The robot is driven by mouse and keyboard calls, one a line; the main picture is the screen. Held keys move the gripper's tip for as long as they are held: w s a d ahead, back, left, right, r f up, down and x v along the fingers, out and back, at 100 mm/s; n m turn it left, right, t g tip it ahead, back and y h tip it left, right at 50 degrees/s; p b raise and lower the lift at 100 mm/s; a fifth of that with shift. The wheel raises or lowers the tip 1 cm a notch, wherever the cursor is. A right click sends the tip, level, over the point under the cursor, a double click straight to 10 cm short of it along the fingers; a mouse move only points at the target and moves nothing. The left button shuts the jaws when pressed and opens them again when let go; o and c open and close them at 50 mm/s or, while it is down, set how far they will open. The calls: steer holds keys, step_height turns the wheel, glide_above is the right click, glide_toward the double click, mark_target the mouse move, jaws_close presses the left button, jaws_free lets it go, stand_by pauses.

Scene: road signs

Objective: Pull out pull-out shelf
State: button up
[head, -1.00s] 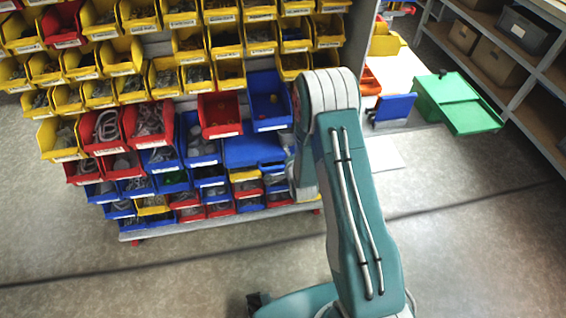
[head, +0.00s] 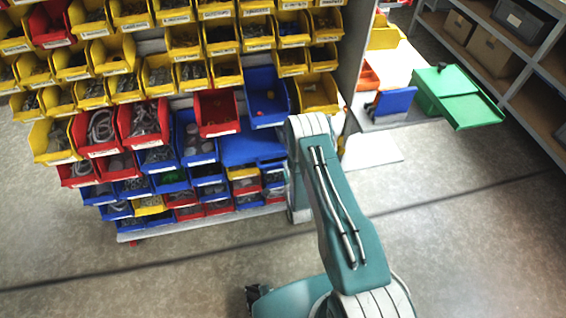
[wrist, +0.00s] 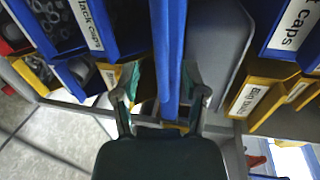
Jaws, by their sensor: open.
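My gripper (wrist: 166,88) is open in the wrist view, its two fingers spread on either side of a narrow blue strip (wrist: 167,45). The strip looks like a thin panel seen edge-on; I cannot tell whether the fingers touch it. In the head view a flat blue panel (head: 250,148) juts from the bin rack among the blue bins. I cannot tell for sure that it is the pull-out shelf or the same strip. My forearm hides my gripper in the head view.
The rack holds many yellow bins (head: 113,55), red bins (head: 217,112) and blue bins (head: 267,97). A green box (head: 457,98) stands to the right, before grey shelving (head: 525,75). The floor (head: 455,230) at the right is clear.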

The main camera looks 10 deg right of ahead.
steer(key=shift+x, duration=2.35)
jaws_close()
